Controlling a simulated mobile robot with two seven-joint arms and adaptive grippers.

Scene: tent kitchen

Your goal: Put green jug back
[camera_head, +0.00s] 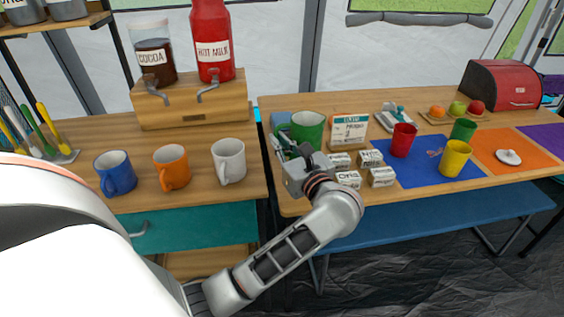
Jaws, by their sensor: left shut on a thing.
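The green jug (309,128) is at the left end of the right-hand wooden table, upright as far as I can see. My left gripper (285,144) is at its near left side and shut on it. The gripper hides the jug's lower left part and handle, so I cannot tell whether its base touches the table. My right gripper is not in view.
Several small white labelled boxes (348,179) lie just right of the gripper. A larger labelled box (348,131) stands beside the jug. A red cup (402,140) and yellow cup (456,159) are on a blue mat (418,174). Mugs (229,161) stand on the left counter.

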